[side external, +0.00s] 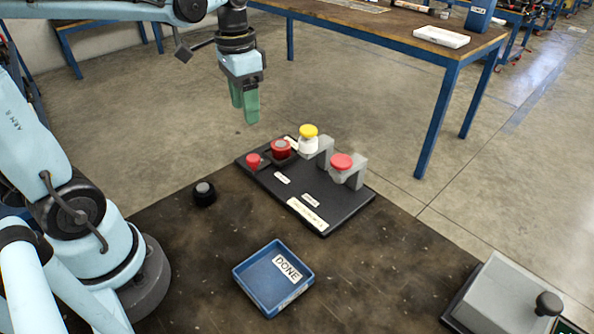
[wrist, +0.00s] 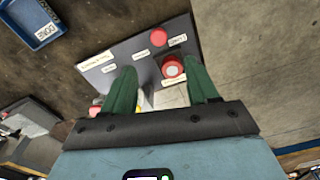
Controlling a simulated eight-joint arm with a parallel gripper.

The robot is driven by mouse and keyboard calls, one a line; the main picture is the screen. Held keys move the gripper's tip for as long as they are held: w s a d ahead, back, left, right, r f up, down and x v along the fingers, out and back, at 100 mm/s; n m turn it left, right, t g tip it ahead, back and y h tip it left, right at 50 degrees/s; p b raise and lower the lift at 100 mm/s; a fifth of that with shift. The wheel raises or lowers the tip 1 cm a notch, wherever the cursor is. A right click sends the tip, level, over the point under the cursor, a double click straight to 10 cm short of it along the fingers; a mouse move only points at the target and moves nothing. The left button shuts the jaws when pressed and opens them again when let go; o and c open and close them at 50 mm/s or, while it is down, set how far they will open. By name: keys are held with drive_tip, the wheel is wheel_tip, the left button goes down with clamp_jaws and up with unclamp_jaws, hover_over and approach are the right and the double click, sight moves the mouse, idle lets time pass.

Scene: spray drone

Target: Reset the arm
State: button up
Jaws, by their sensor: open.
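My gripper (side external: 245,105) hangs from my arm at the upper middle of the side view, fingers down and empty. It is above and behind the left back corner of the black board (side external: 268,193), clear of it. In the wrist view the green fingers (wrist: 162,84) are spread apart, with the board beyond them. The board carries a small red piece (side external: 253,160), a red round part with a grey centre (side external: 281,149), a yellow-topped white piece (side external: 308,140) and a red-topped piece by a grey bracket (side external: 342,162).
A blue tray marked DONE (side external: 244,281) lies in front of the board. A small black knob (side external: 204,193) stands left of the board. A grey box with a black knob (side external: 515,300) is at the lower right. A blue-legged table (side external: 400,45) stands behind. The dark tabletop between is clear.

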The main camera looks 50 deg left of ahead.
drive_tip(key=s+d+f+n+t, duration=0.2)
drive_tip(key=s+d+t, duration=0.1)
drive_tip(key=d+t, duration=0.3)
drive_tip(key=shift+s+d+f+t, duration=0.25)
drive_tip(key=shift+s+d+t, duration=0.15)
drive_tip(key=shift+d, duration=0.15)
